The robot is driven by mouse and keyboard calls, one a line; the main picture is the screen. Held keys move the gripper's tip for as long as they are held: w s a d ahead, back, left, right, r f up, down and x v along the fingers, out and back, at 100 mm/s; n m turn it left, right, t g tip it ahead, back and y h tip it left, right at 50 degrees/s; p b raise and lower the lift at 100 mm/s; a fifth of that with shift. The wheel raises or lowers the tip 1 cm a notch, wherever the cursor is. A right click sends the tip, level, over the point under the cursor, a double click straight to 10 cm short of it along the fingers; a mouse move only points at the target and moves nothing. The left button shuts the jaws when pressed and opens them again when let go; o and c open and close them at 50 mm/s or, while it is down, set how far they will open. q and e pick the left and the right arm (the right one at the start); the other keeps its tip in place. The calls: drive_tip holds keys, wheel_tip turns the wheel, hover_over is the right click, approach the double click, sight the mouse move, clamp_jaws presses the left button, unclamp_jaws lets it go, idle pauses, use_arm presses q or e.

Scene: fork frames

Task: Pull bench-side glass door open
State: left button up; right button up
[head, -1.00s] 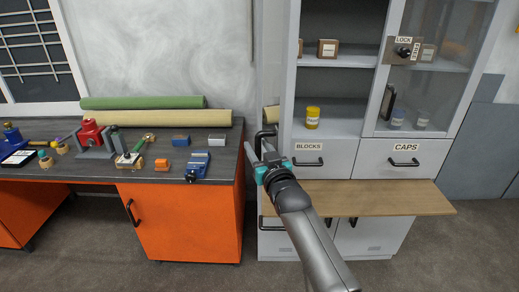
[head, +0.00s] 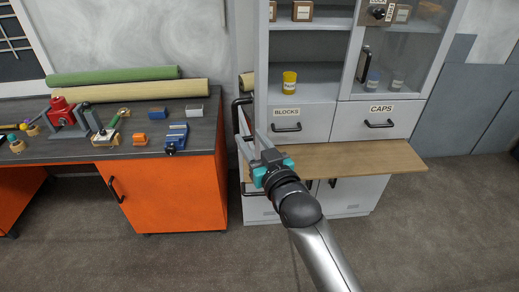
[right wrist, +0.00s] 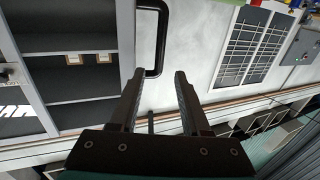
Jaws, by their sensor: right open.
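The bench-side glass door (head: 248,50) stands swung out from the cabinet's left side, seen nearly edge-on in the head view. The left shelves behind it show uncovered. Its black bar handle (head: 237,110) is on the door's outer part; in the right wrist view the handle (right wrist: 163,40) hangs just ahead of the fingers. My right gripper (head: 243,128) is open at the handle's lower part; in the right wrist view the handle's lower end appears between the fingertips (right wrist: 159,72). I cannot tell whether they touch. My left gripper is not in view.
The orange workbench (head: 175,190) stands left of the cabinet, with a blue vise (head: 175,135) near its corner. A wooden ledge (head: 350,157) juts out below the BLOCKS drawer (head: 287,127) and CAPS drawer (head: 380,121). The right glass door (head: 400,65) is shut. Floor in front is clear.

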drive_tip(key=v, duration=0.4)
drive_tip(key=shift+s, duration=0.1)
drive_tip(key=shift+f, duration=0.1)
idle(0.3)
drive_tip(key=s+d+f+m+g+h+b, duration=0.1)
drive_tip(key=s+d+f+g+h+b, duration=0.2)
drive_tip(key=f, duration=1)
drive_tip(key=s+d+f+g+b, duration=0.1)
drive_tip(key=s+d+f+g, duration=0.2)
drive_tip(key=f, duration=1.1)
drive_tip(key=s+d+f+m+g+h+b, duration=0.1)
drive_tip(key=s+d+f+h, duration=0.3)
drive_tip(key=f, duration=0.9)
drive_tip(key=s+d+f+g+b, duration=0.1)
drive_tip(key=s+d+f+g, duration=0.1)
drive_tip(key=s+f, duration=0.5)
drive_tip(key=s+d+f+g+b, duration=0.2)
drive_tip(key=s+d+f, duration=0.3)
drive_tip(key=s, duration=1.1)
drive_tip(key=s+d+f+g+b, duration=0.2)
drive_tip(key=s+d+f+g, duration=0.1)
drive_tip(key=s+f, duration=0.8)
drive_tip(key=shift+s+d+m+g+h, duration=0.25)
drive_tip(key=shift+s+m+g+h, duration=0.15)
drive_tip(key=shift+s+g, duration=0.3)
